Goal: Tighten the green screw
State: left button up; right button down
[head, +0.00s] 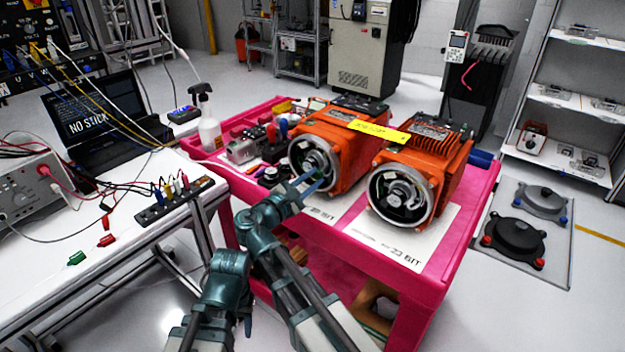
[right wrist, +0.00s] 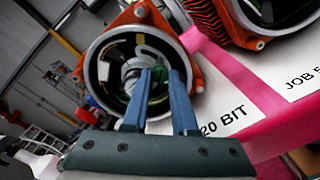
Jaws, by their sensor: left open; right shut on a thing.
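Two orange motors stand side by side on the pink cart: the left motor (head: 345,150) and the right motor (head: 425,170). Each has an open round end with encoder parts inside. My right gripper (head: 318,182) reaches into the left motor's open end. In the right wrist view its blue fingers (right wrist: 165,82) are shut at the encoder hub, where green (right wrist: 159,76) shows between and behind them. The green screw is mostly hidden by the fingers. My left gripper (head: 228,268) is low and left of the right arm, away from the motors; its fingers are hard to make out.
The pink cart (head: 455,245) carries printed sheets, one reading 20 BIT (right wrist: 222,122), a yellow tag (head: 379,131) across the motors, and small tools. A white bench (head: 100,285) with cables and a laptop (head: 100,115) is at left. A spray bottle (head: 209,130) stands between.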

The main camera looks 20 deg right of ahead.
jog(key=m, duration=0.7)
dwell(0.6)
jog(key=c, duration=0.7)
grip_release()
jog(key=shift+s+a, duration=0.1)
jog(key=shift+s, duration=0.05)
